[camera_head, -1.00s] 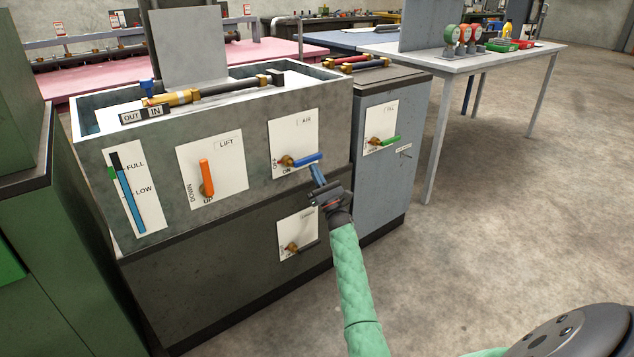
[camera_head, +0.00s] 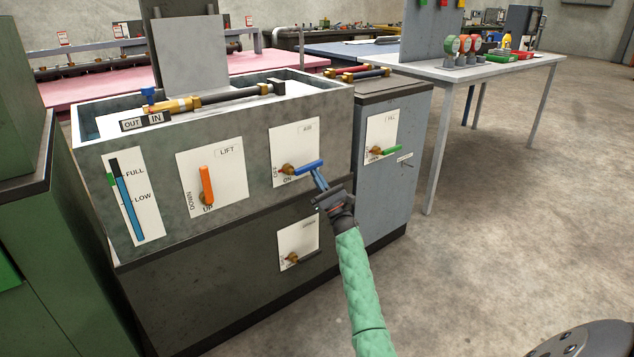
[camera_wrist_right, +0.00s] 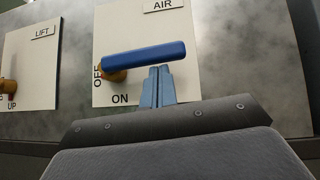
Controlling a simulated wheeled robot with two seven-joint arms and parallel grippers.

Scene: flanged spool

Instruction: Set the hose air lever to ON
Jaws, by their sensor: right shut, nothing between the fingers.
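The hose air lever (camera_head: 309,167) is a blue handle on a brass valve, on the white AIR plate (camera_head: 283,146) of a grey tank. It points right and slightly up. ON is printed below the pivot and OFF at its left. The right wrist view shows the lever (camera_wrist_right: 150,59) too. My right gripper (camera_head: 317,176) is shut and empty, just below the lever's outer half. In the wrist view its blue fingertips (camera_wrist_right: 158,74) reach the handle's lower edge; I cannot tell whether they touch. My left gripper is not in view.
The LIFT plate with an orange lever (camera_head: 207,186) is left of the AIR plate. Below is another plate with a brass valve (camera_head: 292,258), partly behind my arm. A grey cabinet with a green lever (camera_head: 386,152) stands right. Open floor (camera_head: 500,240) lies right of it.

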